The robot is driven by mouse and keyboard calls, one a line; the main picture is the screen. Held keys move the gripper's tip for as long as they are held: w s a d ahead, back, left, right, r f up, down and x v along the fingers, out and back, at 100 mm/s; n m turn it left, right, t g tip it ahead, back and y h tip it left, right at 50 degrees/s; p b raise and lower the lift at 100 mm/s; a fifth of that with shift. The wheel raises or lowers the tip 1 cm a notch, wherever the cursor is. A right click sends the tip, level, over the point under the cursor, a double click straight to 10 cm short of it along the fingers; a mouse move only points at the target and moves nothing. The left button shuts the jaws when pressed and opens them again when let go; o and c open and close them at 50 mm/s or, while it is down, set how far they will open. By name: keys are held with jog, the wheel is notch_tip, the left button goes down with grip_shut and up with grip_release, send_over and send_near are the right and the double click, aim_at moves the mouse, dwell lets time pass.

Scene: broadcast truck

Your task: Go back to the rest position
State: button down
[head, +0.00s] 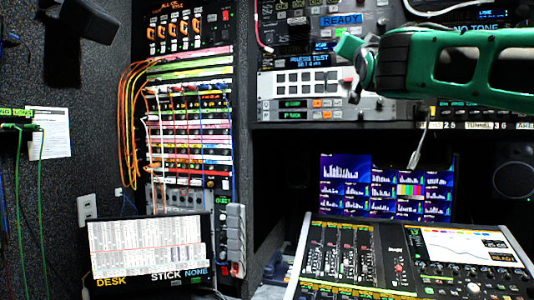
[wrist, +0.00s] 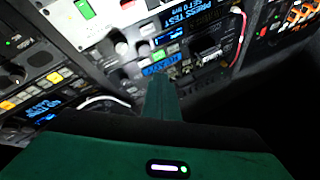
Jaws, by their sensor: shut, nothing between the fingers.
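My green arm reaches in from the right edge of the head view, in front of the equipment rack. In the wrist view, the green gripper finger (wrist: 161,97) points up at the rack panels, which appear rotated. The gripper holds nothing that I can see. The gap between gripper and panel cannot be judged exactly.
A patch bay (head: 190,130) with orange and coloured cables stands left of centre. A mixing console (head: 400,262) lies below right, with a multi-picture monitor (head: 345,185) behind it. A screen (head: 148,250) reading DESK sits lower left. A paper sheet (head: 52,135) hangs on the left wall.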

jog(key=d+f+n+g+y, duration=0.1)
jog(key=f+g, duration=0.2)
jog(key=f, duration=0.8)
jog(key=s+d+f+n+g, duration=0.1)
jog(key=d+f+n+g, duration=0.15)
jog(key=f, duration=0.95)
jog(key=f+n+g+y, duration=0.1)
jog(key=f+g, duration=0.3)
jog(key=f, duration=0.7)
jog(key=s+d+f+g, duration=0.2)
jog(key=s+f+g, duration=0.35)
jog(key=f, duration=0.95)
jog(key=s+d+f+n+g, duration=0.2)
jog(key=s+f+g, duration=0.3)
jog(key=s+f, duration=1.35)
jog(key=s+d+m+g, duration=0.2)
jog(key=s+d, duration=0.3)
jog(key=s, duration=0.3)
jog(key=s+d+m+g, duration=0.2)
jog(key=s+d+m, duration=0.2)
jog(key=s, duration=0.5)
jog(key=shift+d+y, duration=0.4)
jog(key=shift+d, duration=0.3)
